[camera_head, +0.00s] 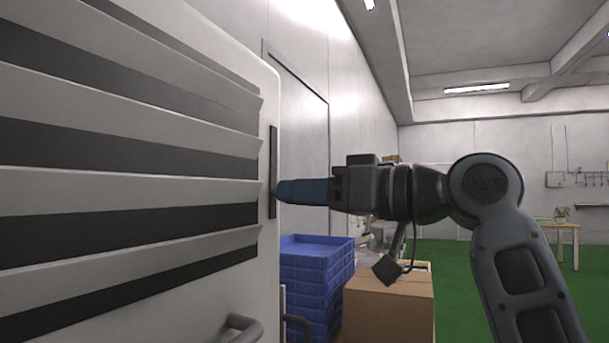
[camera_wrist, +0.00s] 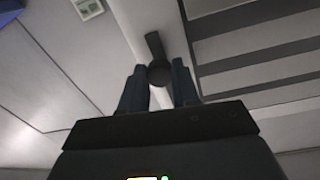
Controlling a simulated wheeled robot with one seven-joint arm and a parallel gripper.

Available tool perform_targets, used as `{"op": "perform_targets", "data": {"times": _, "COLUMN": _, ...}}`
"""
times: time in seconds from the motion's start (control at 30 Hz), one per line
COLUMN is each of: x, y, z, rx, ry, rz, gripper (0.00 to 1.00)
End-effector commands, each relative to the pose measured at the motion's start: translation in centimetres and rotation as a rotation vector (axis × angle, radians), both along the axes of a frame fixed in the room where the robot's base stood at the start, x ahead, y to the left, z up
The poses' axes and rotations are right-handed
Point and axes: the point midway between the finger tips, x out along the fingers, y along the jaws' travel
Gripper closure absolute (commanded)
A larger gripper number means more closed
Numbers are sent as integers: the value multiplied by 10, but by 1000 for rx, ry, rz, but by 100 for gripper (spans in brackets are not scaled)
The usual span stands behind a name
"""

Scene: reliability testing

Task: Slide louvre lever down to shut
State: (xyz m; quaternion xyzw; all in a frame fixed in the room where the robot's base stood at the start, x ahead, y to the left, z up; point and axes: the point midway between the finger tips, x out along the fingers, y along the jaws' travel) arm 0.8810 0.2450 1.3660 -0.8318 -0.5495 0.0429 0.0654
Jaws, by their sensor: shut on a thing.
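The louvre (camera_head: 110,185) fills the left of the head view, its grey slats tilted with dark gaps between them. A narrow dark upright slot plate (camera_head: 273,150) is on the white panel's edge, right of the slats. My gripper (camera_head: 279,191) reaches in from the right against this plate, about at its lower middle. In the wrist view my gripper (camera_wrist: 158,66) has its two fingers either side of the dark round lever knob (camera_wrist: 158,75), shut on it. The dark plate shows behind the knob. In the head view the fingers hide the knob.
A bar handle (camera_head: 240,328) sticks out of the panel below the louvre. Blue stacked crates (camera_head: 318,285) and a cardboard box (camera_head: 390,303) stand below my arm. Green floor (camera_head: 455,265) is open at the right, with a table (camera_head: 565,229) farther back.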

Motion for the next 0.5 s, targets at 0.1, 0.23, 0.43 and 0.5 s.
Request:
{"op": "perform_targets", "data": {"times": 0.1, "x": 0, "y": -1, "z": -20, "rx": 0, "ry": 2, "rz": -2, "gripper": 100}}
{"op": "perform_targets", "data": {"times": 0.23, "x": 1, "y": -1, "z": -19, "rx": -1, "ry": 1, "rz": -2, "gripper": 100}}
{"op": "perform_targets", "data": {"times": 0.43, "x": 1, "y": -1, "z": -19, "rx": -1, "ry": 1, "rz": -2, "gripper": 68}}
{"op": "perform_targets", "data": {"times": 0.5, "x": 1, "y": -1, "z": -19, "rx": -1, "ry": 1, "rz": -2, "gripper": 61}}
